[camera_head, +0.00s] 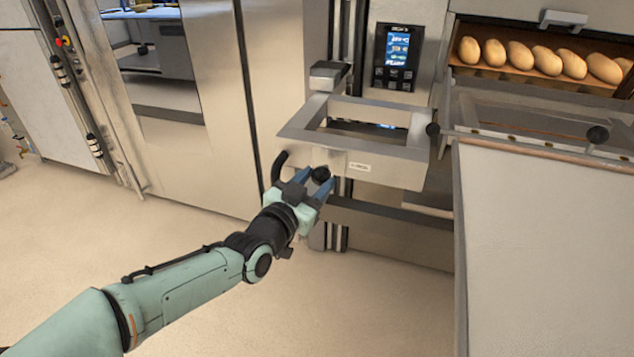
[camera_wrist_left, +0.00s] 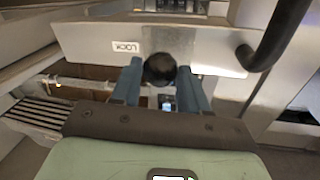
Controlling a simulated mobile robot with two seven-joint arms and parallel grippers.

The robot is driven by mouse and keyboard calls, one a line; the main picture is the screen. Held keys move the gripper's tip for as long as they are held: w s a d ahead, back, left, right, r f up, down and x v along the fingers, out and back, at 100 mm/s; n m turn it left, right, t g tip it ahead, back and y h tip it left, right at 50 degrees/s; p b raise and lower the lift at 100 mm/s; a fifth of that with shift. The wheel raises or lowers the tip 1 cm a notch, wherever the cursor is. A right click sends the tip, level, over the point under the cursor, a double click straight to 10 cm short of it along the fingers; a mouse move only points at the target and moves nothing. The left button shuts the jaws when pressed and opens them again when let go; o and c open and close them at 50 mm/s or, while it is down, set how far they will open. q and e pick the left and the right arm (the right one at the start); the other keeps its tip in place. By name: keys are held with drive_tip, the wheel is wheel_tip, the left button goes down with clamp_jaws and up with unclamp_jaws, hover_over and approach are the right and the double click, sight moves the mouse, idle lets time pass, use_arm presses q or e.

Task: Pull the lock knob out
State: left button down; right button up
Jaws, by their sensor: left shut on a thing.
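The lock knob (camera_head: 320,174) is a round black knob on the front face of a steel frame (camera_head: 390,170), left of a small label (camera_head: 359,167). In the left wrist view the knob (camera_wrist_left: 159,69) sits between my fingers, near the label reading LOCK (camera_wrist_left: 126,47). My left gripper (camera_head: 318,180) has its blue fingers on either side of the knob and is shut on it. The fingertips also show in the left wrist view (camera_wrist_left: 160,76). How far the knob stands out from the face is hard to tell. My right gripper is not in view.
A black curved handle (camera_head: 279,167) is just left of the knob. A control panel (camera_head: 396,57) is behind the frame. At the right are an oven deck with several loaves (camera_head: 540,58) and a large pale board (camera_head: 550,240). The floor at lower middle is clear.

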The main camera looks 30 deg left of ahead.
use_arm(q)
drive_tip(key=shift+f, duration=0.1)
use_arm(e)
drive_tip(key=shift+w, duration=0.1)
use_arm(q)
drive_tip(key=c, duration=0.6)
unclamp_jaws()
drive_tip(key=shift+s, duration=0.15)
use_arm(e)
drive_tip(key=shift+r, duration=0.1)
use_arm(q)
drive_tip(key=shift+s+d+p, duration=0.15)
drive_tip(key=shift+s+p, duration=0.25)
drive_tip(key=shift+s, duration=2.95)
drive_tip(key=shift+s+d+p, duration=0.15)
drive_tip(key=shift+s+p, duration=0.2)
drive_tip(key=shift+s, duration=2.95)
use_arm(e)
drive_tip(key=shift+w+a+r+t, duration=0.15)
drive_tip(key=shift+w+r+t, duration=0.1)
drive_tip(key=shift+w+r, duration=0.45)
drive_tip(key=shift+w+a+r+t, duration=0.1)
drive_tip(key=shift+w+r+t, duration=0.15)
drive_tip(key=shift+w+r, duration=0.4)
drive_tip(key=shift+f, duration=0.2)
